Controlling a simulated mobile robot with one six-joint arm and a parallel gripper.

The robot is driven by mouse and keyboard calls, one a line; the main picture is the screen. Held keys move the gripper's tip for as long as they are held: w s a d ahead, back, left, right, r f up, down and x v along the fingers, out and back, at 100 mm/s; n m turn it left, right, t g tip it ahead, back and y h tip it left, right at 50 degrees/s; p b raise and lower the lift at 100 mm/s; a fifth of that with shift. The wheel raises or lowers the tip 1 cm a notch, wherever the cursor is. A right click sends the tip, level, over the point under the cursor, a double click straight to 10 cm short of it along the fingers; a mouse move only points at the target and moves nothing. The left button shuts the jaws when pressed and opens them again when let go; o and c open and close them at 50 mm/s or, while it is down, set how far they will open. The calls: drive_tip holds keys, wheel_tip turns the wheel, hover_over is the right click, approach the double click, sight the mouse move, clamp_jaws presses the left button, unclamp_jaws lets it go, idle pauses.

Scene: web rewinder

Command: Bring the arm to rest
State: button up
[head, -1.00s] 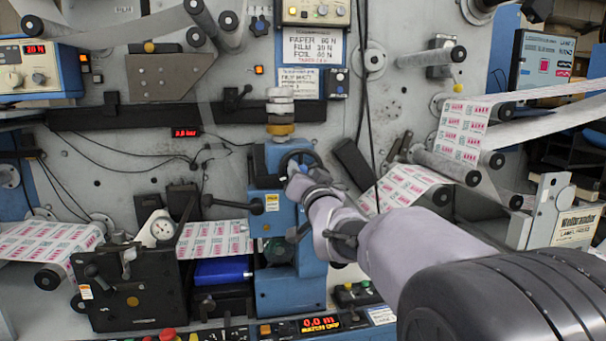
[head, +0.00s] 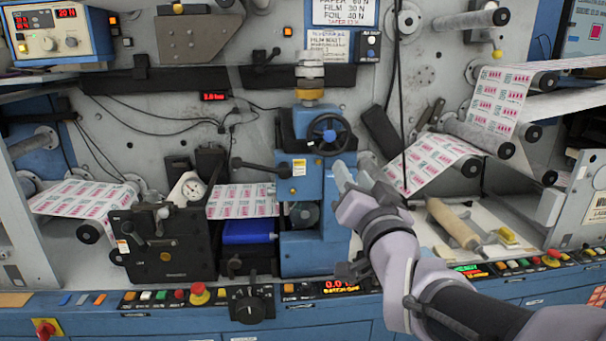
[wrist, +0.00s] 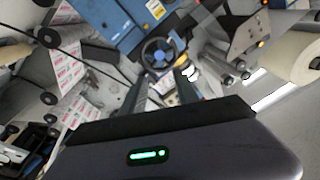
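My gripper (head: 343,176) is just right of and below the black handwheel (head: 328,134) with a blue hub, on the blue machine unit (head: 305,245). In the wrist view, two dark fingers of my gripper (wrist: 160,86) stand apart with nothing held between them. The handwheel (wrist: 162,52) lies beyond the fingertips in that view, and a gap seems to separate them. My arm reaches in from the lower right of the head view. It hides part of the shelf and control panel behind it.
Printed label web (head: 436,160) runs over rollers at right. A wooden-coloured roller (head: 455,222) lies on the shelf. A black box with a dial gauge (head: 165,245) stands at left. The control panel with a red button (head: 199,293) runs along the front. A cable hangs near my gripper.

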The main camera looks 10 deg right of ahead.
drive_tip(key=s+a+f+g, duration=0.2)
drive_tip(key=s+f+g, duration=0.4)
drive_tip(key=s+f, duration=0.4)
drive_tip(key=s+a+f+g+y, duration=0.1)
drive_tip(key=s+f+g, duration=0.6)
drive_tip(key=s, duration=0.9)
wheel_tip(320, 180, down, 3)
drive_tip(key=shift+s+a+n+g, duration=0.25)
drive_tip(key=shift+a+n+g, duration=0.05)
drive_tip(key=shift+a, duration=0.4)
drive_tip(key=shift+c, duration=0.5)
